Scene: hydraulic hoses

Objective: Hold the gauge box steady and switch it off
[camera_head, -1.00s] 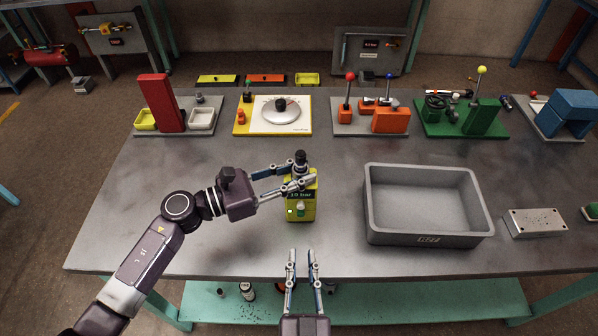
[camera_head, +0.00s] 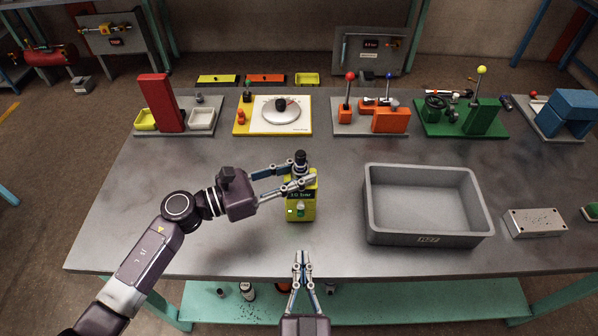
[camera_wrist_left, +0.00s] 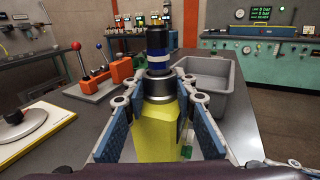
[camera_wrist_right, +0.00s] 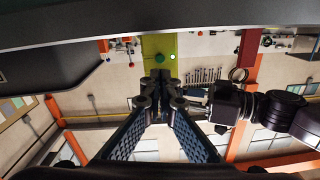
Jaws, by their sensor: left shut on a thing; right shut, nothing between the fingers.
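The yellow-green gauge box (camera_head: 301,208) stands upright on the metal table, with a black fitting on top. Its front has a small display, a green knob and a small lit white-green spot. My left gripper (camera_head: 303,176) is shut on the box's upper part from the left; the left wrist view shows the box (camera_wrist_left: 158,135) between its blue pads. My right gripper (camera_head: 301,254) is shut and empty, in front of the box at the table's front edge, apart from it. In the right wrist view the box front (camera_wrist_right: 160,45) with its green knob lies beyond the closed fingertips (camera_wrist_right: 162,82).
A grey tray (camera_head: 428,240) stands right of the box, with a flat metal block (camera_head: 534,223) farther right. Several coloured fixtures, such as the red block stand (camera_head: 160,103) and orange lever stand (camera_head: 390,120), line the back.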

